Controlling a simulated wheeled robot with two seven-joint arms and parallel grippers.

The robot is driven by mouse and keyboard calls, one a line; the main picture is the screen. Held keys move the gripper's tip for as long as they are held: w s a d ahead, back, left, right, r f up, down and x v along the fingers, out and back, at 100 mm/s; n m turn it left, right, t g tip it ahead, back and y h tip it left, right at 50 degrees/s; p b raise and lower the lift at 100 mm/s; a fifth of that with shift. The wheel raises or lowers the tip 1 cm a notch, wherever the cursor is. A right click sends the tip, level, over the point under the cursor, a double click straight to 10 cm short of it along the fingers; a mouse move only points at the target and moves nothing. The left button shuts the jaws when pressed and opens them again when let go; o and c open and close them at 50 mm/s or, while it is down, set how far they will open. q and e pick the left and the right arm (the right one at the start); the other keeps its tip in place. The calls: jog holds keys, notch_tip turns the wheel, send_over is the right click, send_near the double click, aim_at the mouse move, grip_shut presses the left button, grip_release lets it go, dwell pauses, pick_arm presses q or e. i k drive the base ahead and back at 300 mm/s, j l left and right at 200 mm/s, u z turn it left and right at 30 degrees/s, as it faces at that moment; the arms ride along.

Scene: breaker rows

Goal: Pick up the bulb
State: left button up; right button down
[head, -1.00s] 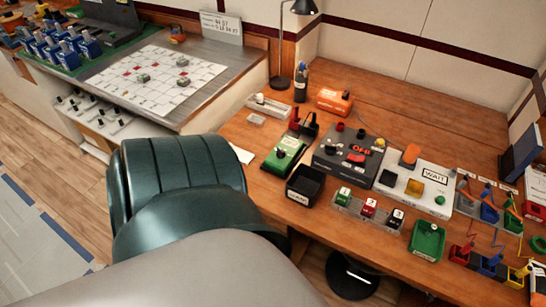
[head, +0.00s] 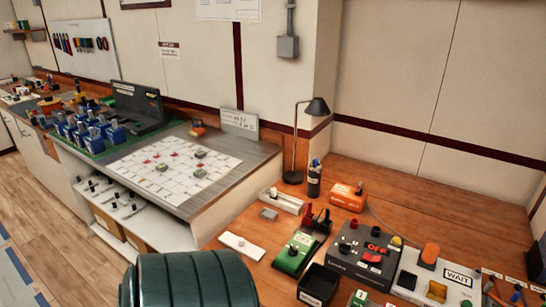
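I cannot make out a bulb for certain. A small yellow round piece (head: 397,240) at the corner of the grey box (head: 352,262) and an orange rounded piece (head: 430,253) by the white WAIT box (head: 418,283) are bulb-like in shape, but too small to tell. Neither gripper is in view; only a dark green link of my own arm shows at the bottom, left of the wooden desk.
The wooden desk (head: 400,190) also holds a black bin (head: 318,284), a green device (head: 297,252), an orange box (head: 347,196), a dark bottle (head: 314,180) and a lamp (head: 316,106). A gridded board (head: 190,185) lies on the left counter. The desk's back is fairly clear.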

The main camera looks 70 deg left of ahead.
aim_at(273, 196)
jog(key=u, duration=2.15)
